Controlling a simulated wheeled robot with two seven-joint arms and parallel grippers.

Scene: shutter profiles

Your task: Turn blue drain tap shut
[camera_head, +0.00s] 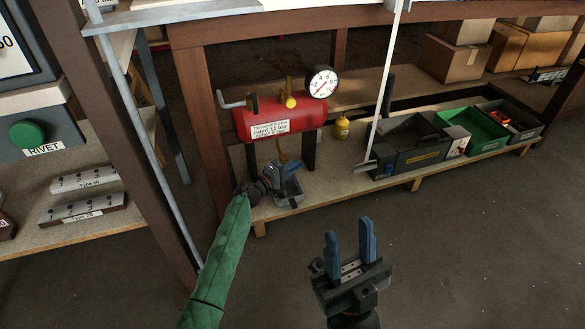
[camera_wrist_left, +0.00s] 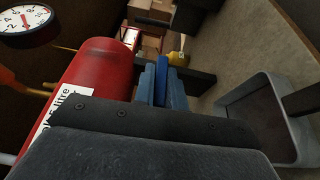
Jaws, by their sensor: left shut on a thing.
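The red tank (camera_head: 310,114) lies on the low wooden shelf, with a white label and a round gauge (camera_head: 321,82) on it. The tank also shows in the left wrist view (camera_wrist_left: 100,72). My left gripper (camera_head: 285,168) is below the tank's front. In the left wrist view its two fingers are closed around the bright blue drain tap handle (camera_wrist_left: 162,72). The fingers hide part of the handle, and the tap body is hidden. My right gripper (camera_head: 350,226) is open and empty over the floor, away from the shelf.
A grey tray (camera_head: 290,201) stands on the shelf just below my left gripper, close to it. A yellow bottle (camera_head: 342,128) stands right of the tank. A black crate (camera_head: 405,158) and a green bin (camera_head: 484,137) stand further right. The floor in front is clear.

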